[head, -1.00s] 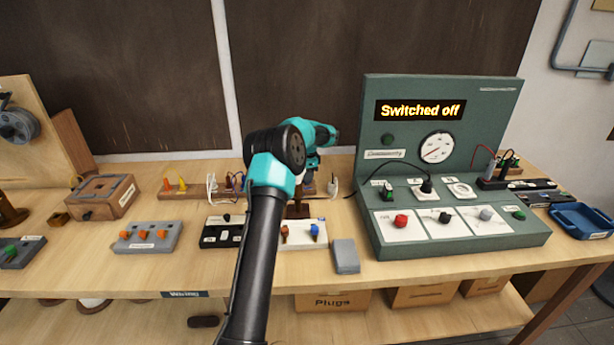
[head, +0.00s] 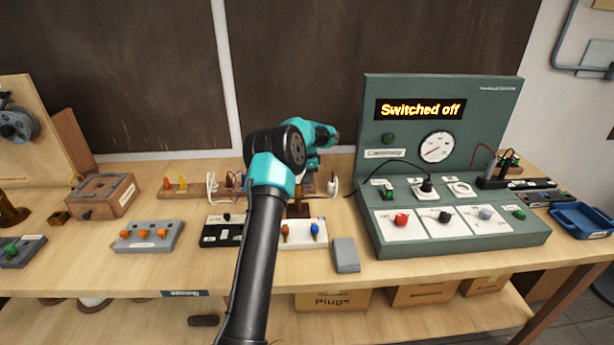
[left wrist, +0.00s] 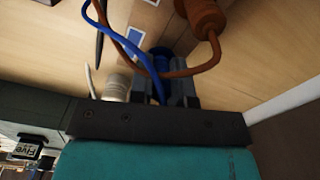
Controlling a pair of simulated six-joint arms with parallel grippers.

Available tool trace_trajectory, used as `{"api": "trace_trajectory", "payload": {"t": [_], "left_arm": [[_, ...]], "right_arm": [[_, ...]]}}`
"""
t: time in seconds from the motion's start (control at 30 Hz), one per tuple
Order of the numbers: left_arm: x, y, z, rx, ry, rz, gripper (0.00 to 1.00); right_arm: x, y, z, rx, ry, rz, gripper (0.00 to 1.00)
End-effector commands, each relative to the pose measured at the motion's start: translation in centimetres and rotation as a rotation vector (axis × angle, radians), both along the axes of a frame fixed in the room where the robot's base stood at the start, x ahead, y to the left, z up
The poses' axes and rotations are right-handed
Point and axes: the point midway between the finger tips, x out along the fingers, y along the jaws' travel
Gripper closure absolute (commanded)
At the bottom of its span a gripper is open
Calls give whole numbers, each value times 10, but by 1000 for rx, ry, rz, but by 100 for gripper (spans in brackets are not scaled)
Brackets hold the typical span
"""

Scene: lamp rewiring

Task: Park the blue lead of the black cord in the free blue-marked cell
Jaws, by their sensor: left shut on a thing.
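My left gripper (left wrist: 165,88) is shut on the blue lead (left wrist: 128,48) in the left wrist view. The lead loops up and left from between the fingers. A brown lead (left wrist: 183,72) crosses it and runs to a brown ferrule or post (left wrist: 203,18). A blue-marked white label (left wrist: 135,38) shows on the wood just beyond the fingers. In the head view my left arm covers most of the gripper and the lead at the wooden rack (head: 200,191). I cannot tell whether the lead's end is inside a cell. My right gripper is not in view.
A white block (head: 302,240) with brown and blue knobs and a black block (head: 222,231) stand in front of the rack. A grey box (head: 345,255) stands to their right. The green test panel (head: 440,100) reads "Switched off". The bare front tabletop (head: 90,265) is free.

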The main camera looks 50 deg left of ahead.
Motion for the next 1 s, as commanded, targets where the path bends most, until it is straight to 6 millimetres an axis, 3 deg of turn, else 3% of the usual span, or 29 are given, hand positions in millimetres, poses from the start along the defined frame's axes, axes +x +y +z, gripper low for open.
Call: {"api": "trace_trajectory", "payload": {"t": [0.57,0.6,0.87,1.0], "left_arm": [[0,0,-6,0,0,0,100],[0,0,-5,0,0,0,79],[0,0,-5,0,0,0,54],[0,0,-5,0,0,0,52]], "right_arm": [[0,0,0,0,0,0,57],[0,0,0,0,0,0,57],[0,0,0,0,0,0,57],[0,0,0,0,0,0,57]]}}
